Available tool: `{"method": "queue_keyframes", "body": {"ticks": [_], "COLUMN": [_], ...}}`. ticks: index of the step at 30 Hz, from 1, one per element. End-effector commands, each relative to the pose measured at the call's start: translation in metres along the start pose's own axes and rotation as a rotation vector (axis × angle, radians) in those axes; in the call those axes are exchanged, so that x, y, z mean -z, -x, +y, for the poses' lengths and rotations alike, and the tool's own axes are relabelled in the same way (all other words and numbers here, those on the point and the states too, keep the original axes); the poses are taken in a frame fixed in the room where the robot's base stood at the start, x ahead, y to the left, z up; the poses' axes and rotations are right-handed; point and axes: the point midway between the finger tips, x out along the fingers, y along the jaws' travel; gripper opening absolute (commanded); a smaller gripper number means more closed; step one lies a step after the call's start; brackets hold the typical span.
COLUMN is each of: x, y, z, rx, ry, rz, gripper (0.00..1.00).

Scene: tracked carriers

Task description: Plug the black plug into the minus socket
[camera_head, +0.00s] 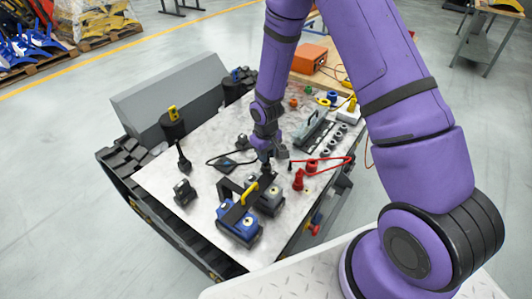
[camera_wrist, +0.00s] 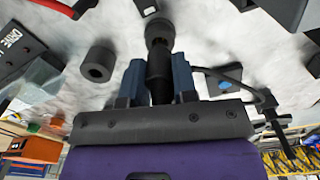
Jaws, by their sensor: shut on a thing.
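My gripper (camera_wrist: 158,85) is shut on the black plug (camera_wrist: 160,72), which is a dark cylinder between the two blue-grey fingers in the wrist view. A dark round socket-like part (camera_wrist: 159,31) lies in line with the plug's far end; I cannot tell whether they touch. I see no minus mark on it. In the head view my gripper (camera_head: 265,155) is low over the middle of the light worktop (camera_head: 205,150), and the plug is too small there to make out clearly.
A dark hollow cylinder (camera_wrist: 97,65) stands left of the gripper. A blue block with a yellow-marked handle (camera_head: 239,226) stands at the front. A black cable (camera_wrist: 240,85) runs right of the gripper.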

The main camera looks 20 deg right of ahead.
Motion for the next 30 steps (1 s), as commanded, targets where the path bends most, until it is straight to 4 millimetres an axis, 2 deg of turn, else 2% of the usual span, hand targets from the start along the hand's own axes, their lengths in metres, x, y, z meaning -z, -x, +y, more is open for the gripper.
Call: {"method": "queue_keyframes", "body": {"ticks": [18, 30], "x": [0.000, 0.000], "y": [-0.013, -0.013], "z": [0.000, 0.000], "rx": [0.000, 0.000], "ry": [0.000, 0.000], "rz": [-0.001, 0.000], "gripper": [0.02, 0.02]}}
